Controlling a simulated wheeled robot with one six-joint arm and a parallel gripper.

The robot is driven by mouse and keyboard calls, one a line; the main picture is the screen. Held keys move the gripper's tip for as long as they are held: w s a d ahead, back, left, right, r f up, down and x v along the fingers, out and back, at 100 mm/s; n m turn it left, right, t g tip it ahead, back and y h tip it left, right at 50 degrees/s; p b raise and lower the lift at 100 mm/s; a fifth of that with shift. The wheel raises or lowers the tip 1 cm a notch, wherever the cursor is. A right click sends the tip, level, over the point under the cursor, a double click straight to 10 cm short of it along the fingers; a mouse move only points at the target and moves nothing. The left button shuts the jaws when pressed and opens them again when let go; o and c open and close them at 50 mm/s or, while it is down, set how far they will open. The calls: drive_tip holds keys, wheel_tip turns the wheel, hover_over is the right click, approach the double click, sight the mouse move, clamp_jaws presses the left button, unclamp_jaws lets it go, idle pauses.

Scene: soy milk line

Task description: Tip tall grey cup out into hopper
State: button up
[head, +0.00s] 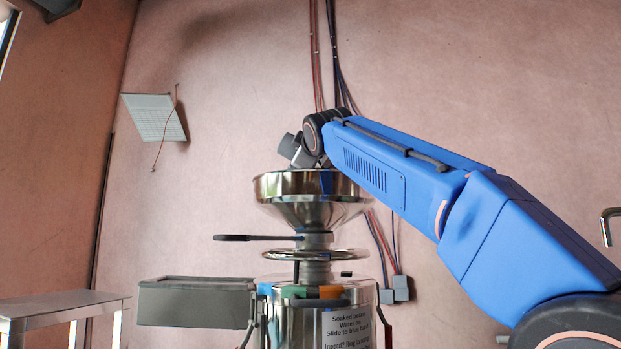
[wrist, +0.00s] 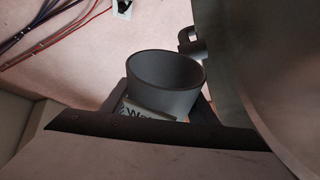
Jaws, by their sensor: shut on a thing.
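The tall grey cup (wrist: 168,76) is in the middle of the wrist view, with its open mouth towards the camera and a label partly reading "Wat" on its side. My gripper (wrist: 164,106) is shut on it, with a dark finger on each side. I cannot make out any contents inside the cup. The hopper (head: 311,203) is the shiny metal funnel on top of the machine in the head view. My gripper (head: 299,150) is just above the hopper's rim there, small and partly hidden behind my wrist. The cup's tilt is hard to tell.
A large curved metal surface (wrist: 274,70) fills the right of the wrist view, close to the cup. Below the hopper are a dark lever (head: 246,238) and the labelled machine body (head: 347,326). A grey box (head: 196,302) juts out left. Cables run up the wall behind.

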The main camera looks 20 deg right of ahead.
idle(0.4)
drive_tip(key=shift+s, duration=0.15)
drive_tip(key=a+n+g, duration=0.1)
drive_tip(key=n, duration=0.3)
drive_tip(key=a+n+g, duration=0.1)
drive_tip(key=n, duration=0.4)
drive_tip(key=a+f+n, duration=0.1)
drive_tip(key=n, duration=0.4)
drive_tip(key=shift+w+g, duration=0.3)
drive_tip(key=shift+g, duration=0.1)
drive_tip(key=n, duration=0.1)
drive_tip(key=d+r+n+h, duration=0.1)
drive_tip(key=n, duration=0.1)
drive_tip(key=shift+s+d+r+g+h, duration=0.1)
drive_tip(key=shift+g+h, duration=0.2)
drive_tip(key=n, duration=0.2)
drive_tip(key=d+r+n+h, duration=0.1)
drive_tip(key=n, duration=0.1)
drive_tip(key=shift+s+d+r, duration=0.1)
drive_tip(key=shift+s+d, duration=0.05)
drive_tip(key=shift+d, duration=0.05)
